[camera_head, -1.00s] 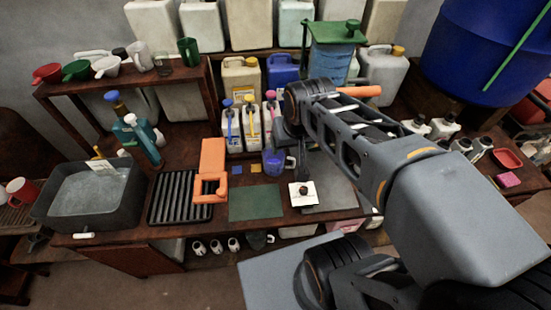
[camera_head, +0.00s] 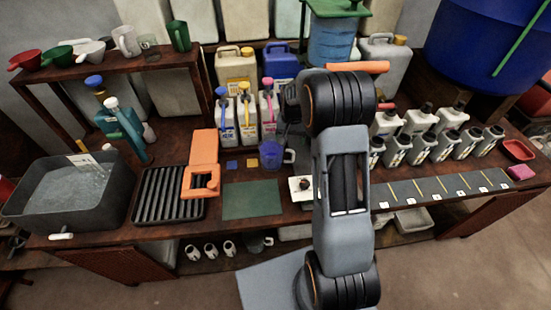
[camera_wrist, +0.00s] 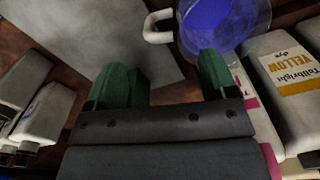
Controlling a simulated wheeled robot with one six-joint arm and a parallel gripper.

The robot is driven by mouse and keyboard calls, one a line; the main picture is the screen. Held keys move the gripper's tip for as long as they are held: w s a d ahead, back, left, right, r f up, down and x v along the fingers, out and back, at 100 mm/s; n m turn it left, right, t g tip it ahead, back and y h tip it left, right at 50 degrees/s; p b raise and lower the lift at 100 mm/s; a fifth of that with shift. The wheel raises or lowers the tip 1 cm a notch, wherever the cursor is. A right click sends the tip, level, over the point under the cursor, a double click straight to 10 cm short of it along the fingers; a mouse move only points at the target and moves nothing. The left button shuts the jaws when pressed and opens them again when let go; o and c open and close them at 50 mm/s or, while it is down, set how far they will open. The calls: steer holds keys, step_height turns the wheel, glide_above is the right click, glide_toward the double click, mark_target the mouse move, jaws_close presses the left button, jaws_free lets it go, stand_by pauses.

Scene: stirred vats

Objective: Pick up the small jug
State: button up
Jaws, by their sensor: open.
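A small clear jug with blue inside and a pale handle (camera_head: 271,155) stands on the bench in the head view, in front of the white dye bottles. In the wrist view the jug (camera_wrist: 225,22) is at the top, cut off by the frame edge, with its handle (camera_wrist: 158,27) towards the left. My gripper (camera_wrist: 163,75) shows two green fingers spread apart with nothing between them. The jug lies beyond the right finger, apart from the grip. In the head view my arm hides the gripper's fingertips.
White dye bottles (camera_head: 246,118) stand close behind the jug; a yellow-labelled one (camera_wrist: 290,75) is at right in the wrist view. An orange stand (camera_head: 203,160), black rack (camera_head: 168,195) and grey basin (camera_head: 70,195) are left. The green mat (camera_head: 252,200) is bare.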

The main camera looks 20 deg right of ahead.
mark_target(290, 150)
steer(key=shift+f+p, duration=0.45)
steer(key=shift+f, duration=2.8)
steer(key=c, duration=1.2)
steer(key=shift+r, duration=0.1)
